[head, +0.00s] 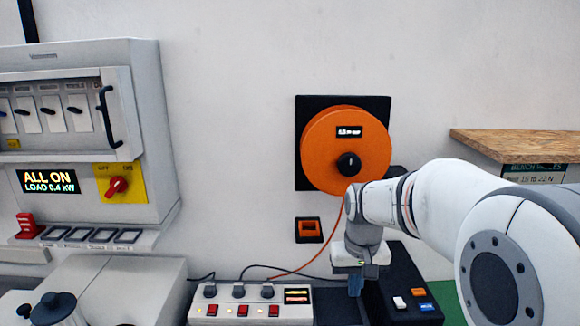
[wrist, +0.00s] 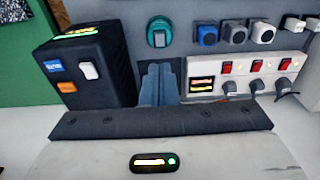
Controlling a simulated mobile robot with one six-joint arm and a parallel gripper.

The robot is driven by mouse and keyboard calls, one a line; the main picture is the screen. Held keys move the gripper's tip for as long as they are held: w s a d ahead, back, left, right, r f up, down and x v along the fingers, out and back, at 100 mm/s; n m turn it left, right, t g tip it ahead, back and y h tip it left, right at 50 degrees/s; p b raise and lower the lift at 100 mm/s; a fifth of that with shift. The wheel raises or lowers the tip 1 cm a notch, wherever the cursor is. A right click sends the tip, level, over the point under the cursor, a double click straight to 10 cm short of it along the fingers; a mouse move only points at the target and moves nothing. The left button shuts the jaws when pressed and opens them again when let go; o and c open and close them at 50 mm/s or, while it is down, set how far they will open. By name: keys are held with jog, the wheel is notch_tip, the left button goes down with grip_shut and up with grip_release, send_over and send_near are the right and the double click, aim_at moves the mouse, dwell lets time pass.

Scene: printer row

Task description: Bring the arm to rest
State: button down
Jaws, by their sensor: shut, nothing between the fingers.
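My arm (head: 430,195) reaches in from the right in the head view, bent downward at the wrist. My gripper (head: 355,285) points down between the white power strip (head: 252,311) and the black box (head: 405,290). In the wrist view my gripper (wrist: 159,80) shows as two blue-grey fingers close together, shut and empty. The black box (wrist: 92,75) is just left of the fingers there, and the power strip (wrist: 245,75) is just right. I cannot tell whether the fingers touch anything.
An orange cable reel (head: 335,160) hangs on the wall behind my wrist, its cable running down to the strip. A grey switch panel (head: 150,130) is at left. A wooden shelf (head: 510,143) juts out at right behind my arm. Open air lies between panel and reel.

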jog(key=s+t+b, duration=0.1)
jog(key=s+t, duration=0.1)
jog(key=s, duration=1.4)
jog(key=shift+d+r+t, duration=0.3)
jog(key=c, duration=2.2)
grip_release()
jog(key=shift+s+f, duration=0.15)
jog(key=shift+s, duration=0.25)
jog(key=c, duration=1.9)
grip_release()
jog(key=shift+s+f, duration=0.1)
jog(key=shift+s, duration=0.1)
jog(key=o, duration=0.3)
jog(key=shift+w, duration=0.35)
jog(key=o, duration=0.3)
jog(key=w+f+g, duration=0.1)
jog(key=w+f, duration=0.2)
jog(key=w, duration=0.8)
jog(key=shift+g, duration=1.2)
jog(key=w+f, duration=0.2)
jog(key=w, duration=0.1)
jog(key=w+f, duration=0.6)
jog(key=shift+w+a+f, duration=0.15)
jog(key=shift+w+a, duration=0.05)
jog(key=shift+w, duration=0.15)
jog(key=shift+f+p, duration=0.5)
jog(key=shift+f, duration=3.1)
